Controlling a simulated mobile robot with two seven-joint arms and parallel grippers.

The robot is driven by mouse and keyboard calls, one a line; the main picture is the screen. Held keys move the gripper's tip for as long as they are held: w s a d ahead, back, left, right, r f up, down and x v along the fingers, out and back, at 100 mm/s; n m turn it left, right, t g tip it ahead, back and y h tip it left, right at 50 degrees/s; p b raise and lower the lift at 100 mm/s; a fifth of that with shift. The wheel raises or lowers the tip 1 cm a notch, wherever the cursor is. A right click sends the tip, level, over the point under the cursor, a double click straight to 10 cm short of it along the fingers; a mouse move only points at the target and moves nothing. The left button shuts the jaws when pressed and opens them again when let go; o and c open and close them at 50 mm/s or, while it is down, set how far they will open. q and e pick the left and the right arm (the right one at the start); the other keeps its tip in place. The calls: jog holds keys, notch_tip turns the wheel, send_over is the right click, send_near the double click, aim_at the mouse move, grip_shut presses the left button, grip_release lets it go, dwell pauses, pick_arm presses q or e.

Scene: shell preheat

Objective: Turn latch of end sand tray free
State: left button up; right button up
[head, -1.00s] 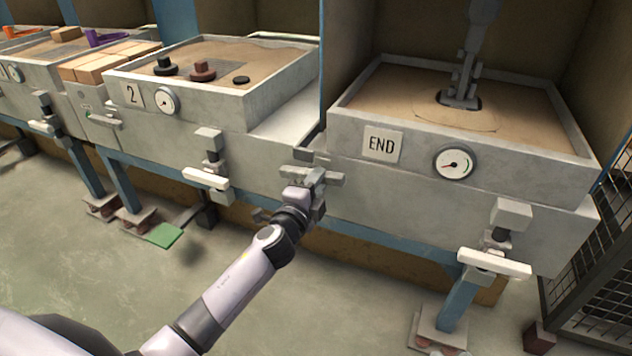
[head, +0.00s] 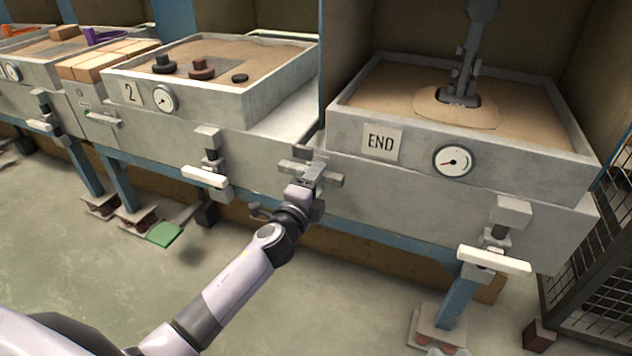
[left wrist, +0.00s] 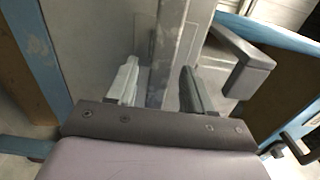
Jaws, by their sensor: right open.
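My left gripper (head: 312,174) is at the tray's lower left corner and covers the fittings there. In the left wrist view its two fingers (left wrist: 160,86) are apart, with a grey upright edge between them. Whether they press on it I cannot tell. A dark angled handle (left wrist: 252,72) is to their right. My right gripper is not clearly in view.
A grey jointed tool (head: 464,70) reaches down into the end tray's sand. Tray 2 (head: 225,113) is on the left, with its own white latch handle (head: 205,177). A wire cage (head: 600,260) stands at the right.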

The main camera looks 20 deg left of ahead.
pick_arm(q)
jog(key=shift+s, duration=0.1)
jog(key=s+p, duration=0.1)
jog(key=s, duration=0.6)
jog(key=shift+p, duration=0.3)
pick_arm(e)
jog(key=shift+s+d+h, duration=0.3)
jog(key=shift+d+h, duration=0.2)
jog(key=shift+d, duration=0.2)
pick_arm(q)
jog(key=shift+a, duration=0.1)
